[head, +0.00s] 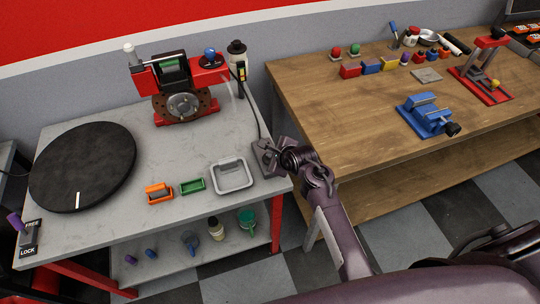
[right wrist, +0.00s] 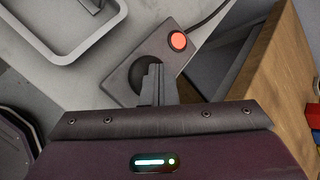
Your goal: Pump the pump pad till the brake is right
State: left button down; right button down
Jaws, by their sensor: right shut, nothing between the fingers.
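The pump pad is a grey box (head: 262,160) at the right edge of the grey bench. In the right wrist view the box (right wrist: 122,77) has a round black pad and a red button (right wrist: 178,40). My right gripper (head: 277,154) is over the box; its shut, empty fingers (right wrist: 152,72) are at the black pad and partly cover it. I cannot tell whether they touch or press it. The brake (head: 183,106) stands at the back of the bench, a round metal disc in a brown ring under a red arm with a blue knob. My left gripper is not in view.
A cable runs back from the pump box. A wooden bench (head: 350,120) with a blue vise (head: 427,115) stands to the right, across a narrow gap.

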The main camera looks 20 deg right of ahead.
jog(key=shift+f, duration=0.35)
jog(key=shift+r, duration=0.15)
dwell(0.3)
jog(key=shift+r+p, duration=1.3)
jog(key=shift+p, duration=0.1)
notch_tip(320, 180, up, 3)
jog(key=p, duration=0.2)
jog(key=shift+f+p, duration=0.2)
jog(key=shift+p, duration=0.2)
notch_tip(320, 180, up, 2)
jog(key=shift+r+p, duration=0.15)
jog(key=shift+p, duration=0.5)
